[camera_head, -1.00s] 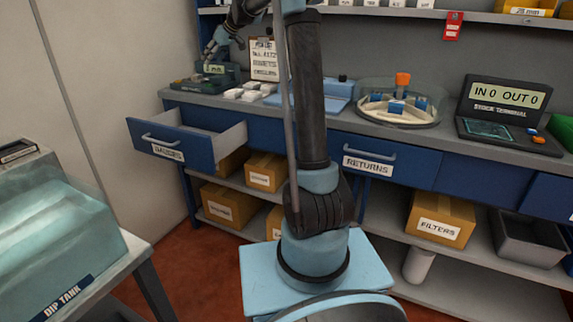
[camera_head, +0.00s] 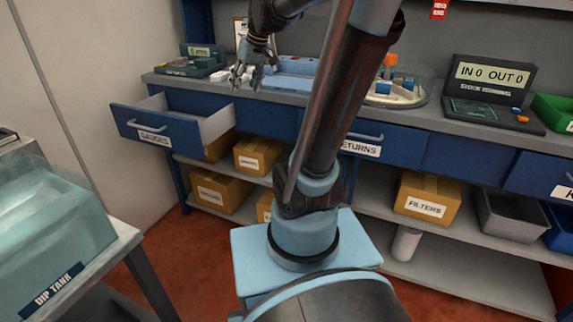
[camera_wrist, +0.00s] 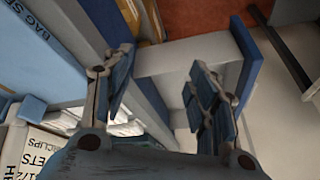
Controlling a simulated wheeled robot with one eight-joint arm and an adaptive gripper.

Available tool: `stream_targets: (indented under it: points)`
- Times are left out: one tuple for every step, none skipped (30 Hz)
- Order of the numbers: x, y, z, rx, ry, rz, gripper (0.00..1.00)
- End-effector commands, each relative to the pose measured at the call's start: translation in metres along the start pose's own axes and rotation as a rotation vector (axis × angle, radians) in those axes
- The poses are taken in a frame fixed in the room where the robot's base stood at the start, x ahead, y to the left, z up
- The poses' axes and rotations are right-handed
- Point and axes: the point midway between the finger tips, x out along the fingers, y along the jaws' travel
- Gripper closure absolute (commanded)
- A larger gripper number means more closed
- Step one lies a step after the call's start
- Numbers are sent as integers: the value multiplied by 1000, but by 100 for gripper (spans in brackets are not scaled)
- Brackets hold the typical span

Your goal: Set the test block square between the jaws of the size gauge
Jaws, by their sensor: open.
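The size gauge (camera_head: 200,55) is a dark green device with a small lit display, at the left end of the bench in the head view. Its jaws are too small to make out. I cannot pick out the test block in either view. My gripper (camera_head: 250,78) is over the front edge of the bench, right of the gauge and just beyond the right side of the open GAUGES drawer (camera_head: 155,133). In the wrist view my gripper (camera_wrist: 165,92) is open and empty, its two fingers apart, with the drawer's pale wall and blue front beyond them.
The dip tank (camera_head: 50,225) stands at the left front. A round divided tray (camera_head: 405,98) and a stock terminal (camera_head: 490,95) are on the bench at right. Pale packs (camera_wrist: 115,127) lie near the fingers in the wrist view.

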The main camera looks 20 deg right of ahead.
Motion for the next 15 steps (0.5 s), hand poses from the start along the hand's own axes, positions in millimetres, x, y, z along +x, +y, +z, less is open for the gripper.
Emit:
stream_targets:
  points:
    - [3, -1, 24, 21, -14, 13, 47]
    - [4, -1, 37, 36, -22, 20, 47]
    - [7, -1, 54, 55, -33, 31, 47]
    - [9, -1, 67, 69, -41, 40, 47]
    - [11, -1, 80, 84, -49, 48, 47]
    - [15, -2, 97, 103, -60, 59, 47]
    - [18, -2, 110, 119, -69, 68, 47]
    - [21, -2, 123, 133, -76, 76, 47]
    - [25, -2, 140, 153, -86, 89, 47]
    - [28, -2, 153, 167, -94, 98, 47]
    - [32, -2, 166, 183, -102, 106, 47]
    - [37, -2, 183, 202, -112, 119, 47]
    - [41, -2, 195, 217, -119, 128, 47]
    - [45, -2, 207, 232, -125, 137, 47]
    - [50, -2, 222, 251, -134, 150, 47]
